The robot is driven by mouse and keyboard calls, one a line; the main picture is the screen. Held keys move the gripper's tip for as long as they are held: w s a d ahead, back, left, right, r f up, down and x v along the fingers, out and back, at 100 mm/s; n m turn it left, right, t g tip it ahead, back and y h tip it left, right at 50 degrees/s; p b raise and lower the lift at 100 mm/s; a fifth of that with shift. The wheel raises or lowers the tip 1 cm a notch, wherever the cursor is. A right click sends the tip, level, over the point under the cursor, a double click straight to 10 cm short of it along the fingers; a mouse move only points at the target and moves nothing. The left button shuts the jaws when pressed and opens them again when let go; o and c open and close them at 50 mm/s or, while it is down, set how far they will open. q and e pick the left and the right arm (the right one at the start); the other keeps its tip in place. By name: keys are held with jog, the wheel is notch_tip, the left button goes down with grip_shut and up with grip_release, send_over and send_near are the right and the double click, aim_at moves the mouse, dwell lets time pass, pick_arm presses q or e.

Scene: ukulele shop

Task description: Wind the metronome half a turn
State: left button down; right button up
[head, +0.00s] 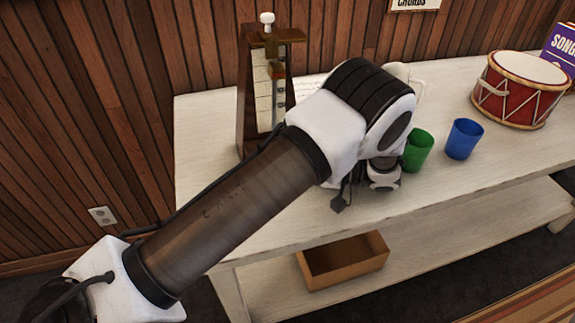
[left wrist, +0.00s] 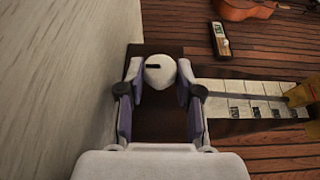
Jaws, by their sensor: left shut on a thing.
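The metronome (head: 251,62) stands upright at the left end of the white table, a dark wooden case with a pale scale and a pendulum rod. In the left wrist view its brown lower front (left wrist: 160,120) faces me, with the scale (left wrist: 240,99) to the right. A white winding knob (left wrist: 160,72) with a short black mark on its left side sits on that front. My left gripper (left wrist: 159,88) is shut on the knob, one finger on each side. My own arm hides the knob and the gripper's fingers in the head view. My right gripper is not in view.
A green cup (head: 418,151), a blue cup (head: 463,139) and a red drum (head: 522,92) stand to the right on the table (head: 455,185). An open cardboard box (head: 344,262) sits on the lower shelf. A wooden wall (head: 120,60) rises behind.

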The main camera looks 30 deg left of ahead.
pick_arm(q)
jog(key=c, duration=0.8)
grip_release()
jog(key=shift+o, duration=0.2)
